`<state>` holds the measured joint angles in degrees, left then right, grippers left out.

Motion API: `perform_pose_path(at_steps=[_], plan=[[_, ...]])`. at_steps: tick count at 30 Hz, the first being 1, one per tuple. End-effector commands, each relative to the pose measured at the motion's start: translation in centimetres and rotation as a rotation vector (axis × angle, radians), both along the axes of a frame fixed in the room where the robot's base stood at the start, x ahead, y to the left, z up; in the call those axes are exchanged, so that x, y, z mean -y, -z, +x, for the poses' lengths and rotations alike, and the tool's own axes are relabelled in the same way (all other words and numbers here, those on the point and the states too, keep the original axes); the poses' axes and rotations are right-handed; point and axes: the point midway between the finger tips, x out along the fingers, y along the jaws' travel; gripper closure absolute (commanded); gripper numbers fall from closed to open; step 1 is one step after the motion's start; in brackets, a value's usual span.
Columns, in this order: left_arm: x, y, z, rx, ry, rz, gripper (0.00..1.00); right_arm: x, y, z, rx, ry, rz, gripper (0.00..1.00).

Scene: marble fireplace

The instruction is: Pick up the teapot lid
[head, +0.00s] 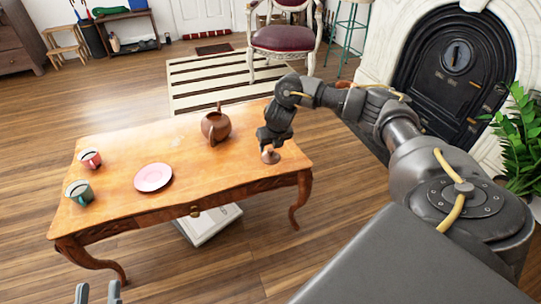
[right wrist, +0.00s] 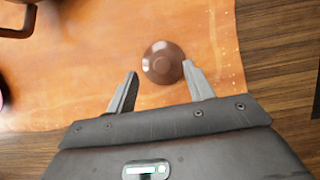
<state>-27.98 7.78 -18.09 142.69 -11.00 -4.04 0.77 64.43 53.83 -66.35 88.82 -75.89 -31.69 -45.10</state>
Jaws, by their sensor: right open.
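The brown teapot lid (head: 270,157) lies on the wooden table near its right end. In the right wrist view the round lid (right wrist: 162,57) shows just ahead of and partly between the fingertips, closer to the right finger. My right gripper (right wrist: 160,70) is open and empty above the table; in the head view it (head: 268,148) is over the lid, its fingers hard to make out. The brown teapot (head: 215,128) stands left of and behind the lid; part of it shows top left in the wrist view (right wrist: 18,33). My left gripper (head: 98,292) is open and empty at the bottom left edge.
The table (head: 120,205) also holds a pink plate (head: 153,177), a red cup (head: 90,159) and a green cup (head: 80,192), all left of the teapot. The table's right edge is close to the lid. A white box-like object (head: 210,222) lies on the floor beneath.

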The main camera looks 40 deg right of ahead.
Motion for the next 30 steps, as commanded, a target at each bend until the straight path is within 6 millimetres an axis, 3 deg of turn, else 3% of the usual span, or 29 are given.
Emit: perform_pose_path(at_steps=[1,7,18,30], plan=[[-0.2,-0.1,0.0,0.039,-0.004,-0.023,0.64,0.2,1.1,0.1,-0.002,0.002,-0.001,0.48],[-1.6,-1.9,-0.2,0.19,-0.035,-0.111,0.64,0.6,3.4,1.0,-0.002,0.0,0.0,0.48],[-2.1,-2.7,-0.3,0.243,-0.046,-0.14,0.64,0.8,3.9,1.3,-0.001,0.0,-0.001,0.48],[-2.1,-2.6,-0.3,0.241,-0.046,-0.139,0.64,0.8,4.0,1.2,-0.003,-0.001,0.0,1.0]])
